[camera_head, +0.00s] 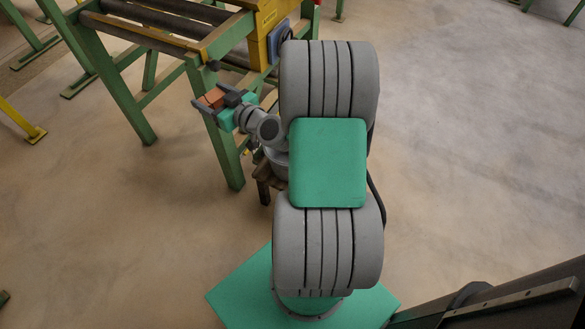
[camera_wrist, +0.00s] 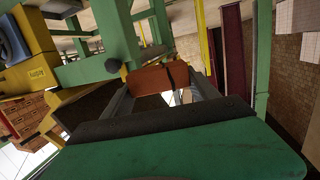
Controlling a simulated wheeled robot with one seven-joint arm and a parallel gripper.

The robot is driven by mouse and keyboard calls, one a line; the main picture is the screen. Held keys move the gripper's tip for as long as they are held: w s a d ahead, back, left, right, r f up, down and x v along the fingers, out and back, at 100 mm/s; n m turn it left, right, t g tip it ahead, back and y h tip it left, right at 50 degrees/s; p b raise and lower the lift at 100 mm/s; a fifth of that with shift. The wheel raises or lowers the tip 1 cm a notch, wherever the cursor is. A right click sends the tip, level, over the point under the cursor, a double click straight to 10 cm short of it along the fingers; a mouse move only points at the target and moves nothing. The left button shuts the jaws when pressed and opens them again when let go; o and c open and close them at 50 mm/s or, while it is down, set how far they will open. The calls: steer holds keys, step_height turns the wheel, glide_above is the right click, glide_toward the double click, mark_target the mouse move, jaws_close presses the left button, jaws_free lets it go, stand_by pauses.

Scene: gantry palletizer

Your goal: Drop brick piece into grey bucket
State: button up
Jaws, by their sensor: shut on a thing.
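The orange-brown brick piece (camera_head: 213,98) is held between the dark fingers of my gripper (camera_head: 215,100), in the air beside the green frame. In the wrist view the brick piece (camera_wrist: 150,80) sits between the finger ends of my gripper (camera_wrist: 163,83). A grey rounded form that looks like the grey bucket (camera_head: 279,159) shows below and right of my gripper in the head view, mostly hidden by my arm. It seems to stand on a wooden stool (camera_head: 264,188). I cannot see into it, and I cannot make it out in the wrist view.
A green-framed roller conveyor (camera_head: 150,33) with a yellow unit (camera_head: 266,22) stands at the upper left, and its green leg (camera_head: 226,155) is close to my gripper. Stacked bricks (camera_wrist: 25,115) show at the left in the wrist view. The floor to the right is clear.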

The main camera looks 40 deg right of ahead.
steer(key=s+d+f+m+h+b, duration=0.1)
steer(key=d+f+h+b, duration=0.1)
steer(key=d+f+b, duration=0.5)
steer(key=s+d+f+m+h+b, duration=0.1)
steer(key=d+f+h+b, duration=0.1)
steer(key=d+f+b, duration=0.6)
steer(key=d+f+m+h+b, duration=0.2)
steer(key=d+f+b, duration=0.5)
steer(key=f, duration=1.2)
steer(key=shift+s+d+b, duration=0.3)
steer(key=shift+s+d, duration=0.1)
steer(key=shift+d, duration=1.1)
steer(key=o, duration=2)
steer(key=shift+o, duration=0.2)
steer(key=p+v, duration=0.1)
steer(key=v, duration=0.6)
steer(key=shift+s+a+p, duration=0.15)
steer(key=shift+s+p, duration=0.2)
steer(key=shift+s, duration=0.05)
steer(key=shift+r, duration=0.1)
